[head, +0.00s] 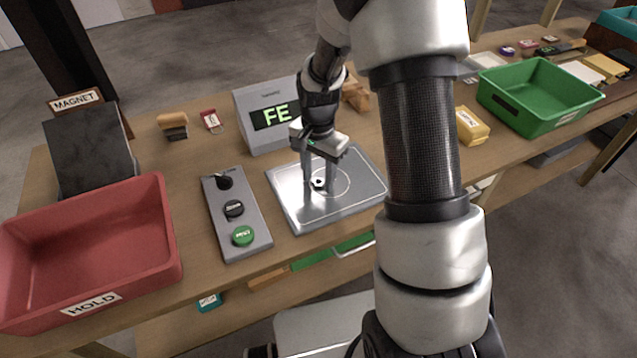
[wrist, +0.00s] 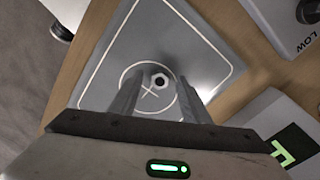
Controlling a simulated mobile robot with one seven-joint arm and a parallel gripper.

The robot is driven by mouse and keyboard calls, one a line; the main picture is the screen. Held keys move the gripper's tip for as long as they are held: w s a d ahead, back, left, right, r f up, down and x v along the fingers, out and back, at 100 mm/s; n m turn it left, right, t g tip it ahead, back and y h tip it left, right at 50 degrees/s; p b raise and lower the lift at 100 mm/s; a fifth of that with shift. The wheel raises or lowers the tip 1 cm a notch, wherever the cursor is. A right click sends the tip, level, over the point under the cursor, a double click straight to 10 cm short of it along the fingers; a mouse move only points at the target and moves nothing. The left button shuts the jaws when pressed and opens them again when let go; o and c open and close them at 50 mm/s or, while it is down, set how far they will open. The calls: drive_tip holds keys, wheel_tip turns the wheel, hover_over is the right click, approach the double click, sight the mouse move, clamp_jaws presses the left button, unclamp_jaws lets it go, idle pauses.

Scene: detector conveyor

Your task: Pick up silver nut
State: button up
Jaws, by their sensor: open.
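The silver nut (wrist: 161,81) lies on the metal plate (wrist: 190,40) of the detector, inside a drawn circle and beside its cross mark. In the head view the nut (head: 318,183) shows as a small ring with a dark hole on the plate (head: 290,205). My gripper (head: 320,186) points down over the plate with its fingers on either side of the nut. In the wrist view my gripper (wrist: 160,95) is open, with the nut between and slightly beyond the fingertips. I cannot tell whether a finger touches it.
The detector's display box (head: 262,138) reading "FE" stands behind the plate. A control panel (head: 240,230) with buttons is left of it. A red HOLD bin (head: 150,230) is at the left and a green bin (head: 545,125) at the right. A yellow block (head: 472,126) lies near the green bin.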

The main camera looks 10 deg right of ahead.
drive_tip(key=shift+c, duration=0.3)
clamp_jaws()
drive_tip(key=shift+r, duration=0.15)
